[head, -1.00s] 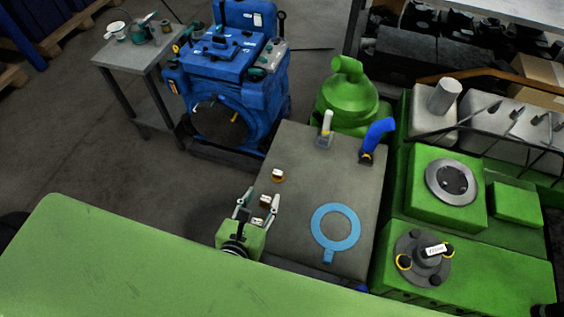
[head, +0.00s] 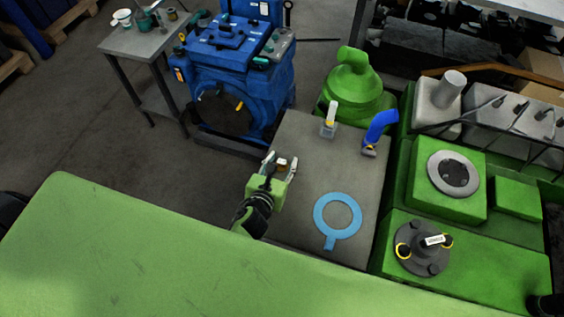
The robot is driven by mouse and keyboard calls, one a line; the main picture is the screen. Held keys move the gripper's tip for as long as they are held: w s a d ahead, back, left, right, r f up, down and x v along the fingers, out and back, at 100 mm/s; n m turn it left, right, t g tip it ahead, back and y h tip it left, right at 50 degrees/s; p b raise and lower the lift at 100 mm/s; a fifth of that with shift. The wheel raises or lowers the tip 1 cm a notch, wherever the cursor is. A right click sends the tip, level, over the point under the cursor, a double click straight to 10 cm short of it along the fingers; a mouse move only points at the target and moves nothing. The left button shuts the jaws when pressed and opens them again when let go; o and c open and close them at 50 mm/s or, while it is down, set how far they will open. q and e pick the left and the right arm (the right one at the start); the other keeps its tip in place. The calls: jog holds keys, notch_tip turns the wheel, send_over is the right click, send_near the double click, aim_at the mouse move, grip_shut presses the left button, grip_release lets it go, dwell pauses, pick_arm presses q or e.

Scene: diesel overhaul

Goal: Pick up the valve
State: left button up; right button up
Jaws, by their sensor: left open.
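My left gripper (head: 281,160) is open over the left part of the grey work table. A small brown-and-white piece (head: 282,166) shows between its fingers, partly hidden by them. I cannot tell whether the fingers touch it, or whether it is the valve. A small white upright part with a yellow band (head: 330,119) stands on the table further back. A flat blue ring with a tab (head: 338,216) lies to the right of my left gripper. My right gripper is not in view.
The grey table top (head: 300,215) is mostly bare. Green machinery with a round dark flange (head: 421,258) stands along its right side. A green rounded housing (head: 355,90) and a blue engine (head: 235,75) stand behind. A small side table (head: 145,45) is at the back left.

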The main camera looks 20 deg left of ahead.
pick_arm(q)
jog(key=shift+w+f, duration=0.1)
jog(key=shift+w, duration=0.05)
grip_shut()
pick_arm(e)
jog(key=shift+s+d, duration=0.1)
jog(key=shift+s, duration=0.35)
